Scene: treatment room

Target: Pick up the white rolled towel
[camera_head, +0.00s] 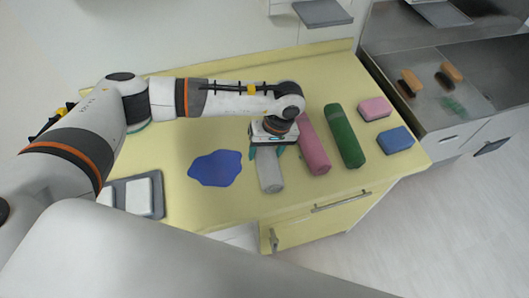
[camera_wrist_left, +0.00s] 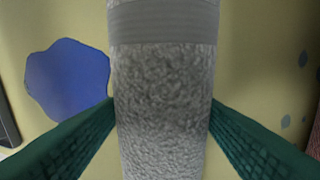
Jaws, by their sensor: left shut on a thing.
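The white rolled towel (camera_head: 270,174) looks greyish and lies on the yellow counter (camera_head: 215,130), left of a pink roll. In the left wrist view the towel (camera_wrist_left: 163,85) runs upright through the middle, with a smooth band near its top. My left gripper (camera_head: 267,150) reaches down over the towel's far part. Its two green fingers (camera_wrist_left: 162,112) press on both sides of the towel, so it is shut on it. I cannot tell any gap between towel and counter. My right gripper is not in view.
A pink roll (camera_head: 313,147) and a green roll (camera_head: 344,136) lie right of the towel. Pink (camera_head: 375,108) and blue (camera_head: 395,140) folded cloths lie farther right. A flat blue patch (camera_head: 215,168) is to the left, near a grey tray (camera_head: 158,197) with white pieces.

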